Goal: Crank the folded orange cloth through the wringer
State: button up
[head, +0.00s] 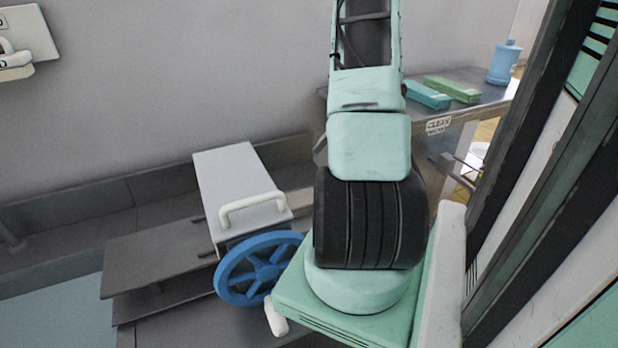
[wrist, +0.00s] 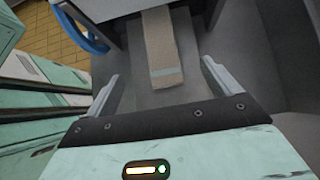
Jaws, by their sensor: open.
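The wringer (head: 240,185) is a box with a pale grey top and a white bar handle. A blue spoked crank wheel (head: 258,268) is on its front side, with a white knob (head: 275,318) near the lower right. The wheel also shows at the upper left in the wrist view (wrist: 82,28). The head view does not show my gripper.
Grey boards (head: 150,255) extend left of the wringer. A metal bench (head: 470,112) at the back right has a CLEAN sign (head: 438,125), teal (head: 428,95) and green (head: 452,89) folded items and a blue container (head: 504,63). A wall stands behind.

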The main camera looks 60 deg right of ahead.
aim_at(291, 201)
jog(key=p+x, duration=0.3)
jog(key=x, duration=1.3)
jog(key=shift+a+p, duration=0.2)
jog(key=shift+p, duration=0.15)
jog(key=c, duration=1.2)
